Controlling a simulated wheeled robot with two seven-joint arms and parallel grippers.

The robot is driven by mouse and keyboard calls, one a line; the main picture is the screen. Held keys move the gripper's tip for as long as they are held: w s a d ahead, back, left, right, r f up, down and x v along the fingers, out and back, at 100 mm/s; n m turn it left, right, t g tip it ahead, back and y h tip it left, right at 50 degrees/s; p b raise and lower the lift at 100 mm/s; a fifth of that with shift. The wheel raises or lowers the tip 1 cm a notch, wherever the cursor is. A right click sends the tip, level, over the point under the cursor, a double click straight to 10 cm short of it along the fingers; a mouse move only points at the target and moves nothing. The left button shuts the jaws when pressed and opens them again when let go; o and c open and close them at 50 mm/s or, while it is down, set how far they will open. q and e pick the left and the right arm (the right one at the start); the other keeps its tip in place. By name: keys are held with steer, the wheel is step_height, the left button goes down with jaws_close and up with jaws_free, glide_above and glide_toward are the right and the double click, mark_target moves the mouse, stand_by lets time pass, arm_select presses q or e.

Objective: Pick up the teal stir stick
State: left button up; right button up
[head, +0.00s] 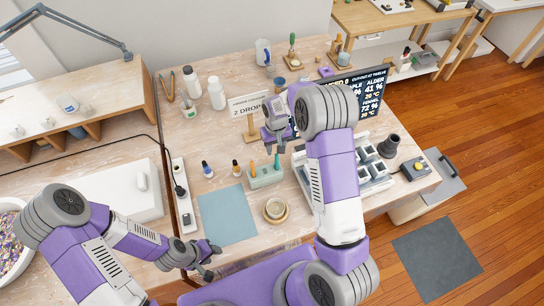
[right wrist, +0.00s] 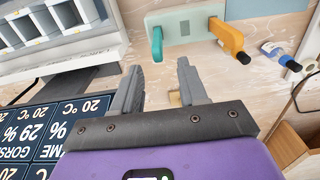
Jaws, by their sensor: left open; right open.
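The teal stir stick (head: 277,161) stands in the right part of a pale green holder (head: 266,180) on the table. In the right wrist view the teal stick (right wrist: 157,44) is at the end of the holder (right wrist: 185,14), beyond the fingertips and slightly left of the gap between them. My right gripper (head: 274,142) is open and empty, above and behind the holder, apart from the stick. My left gripper (head: 213,260) is open and empty at the table's front edge, left of the holder.
A blue-grey mat (head: 227,214) and a round dish (head: 275,210) lie in front. White molds (head: 374,178) stand right, partly behind my right arm. A sign (head: 249,104) stands behind.

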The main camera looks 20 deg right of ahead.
mark_target(277, 155)
steer(key=f, duration=0.4)
steer(key=s+f, duration=0.1)
steer(key=f, duration=0.2)
steer(key=shift+r, duration=0.1)
jaws_close()
